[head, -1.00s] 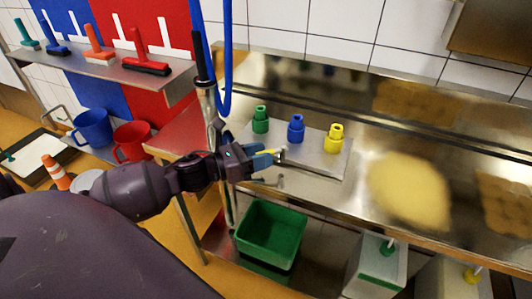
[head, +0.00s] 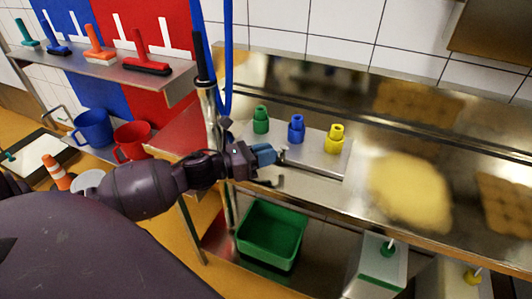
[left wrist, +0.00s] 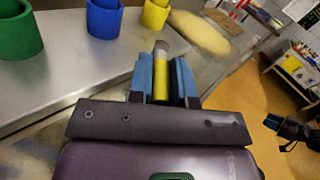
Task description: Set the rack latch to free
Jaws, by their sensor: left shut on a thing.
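The rack (head: 318,165) is a steel plate on the bench, bearing a green (head: 260,120), a blue (head: 296,128) and a yellow nozzle (head: 334,139). My left gripper (head: 267,155) is at its front left edge. In the left wrist view its two blue fingers (left wrist: 161,82) are closed on a yellow grip with a grey end (left wrist: 161,66), which looks like the rack latch's handle. The fingers hide most of this latch in the head view, so its setting is unclear. A dark gripper with a blue tip, likely my right one (left wrist: 283,127), shows small at the right edge.
A green crate (head: 271,236) stands below the bench. A steel pole with a blue hose (head: 226,55) rises behind my left forearm. Cheese (head: 410,190) lies farther right on the bench. White containers (head: 378,265) stand below it.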

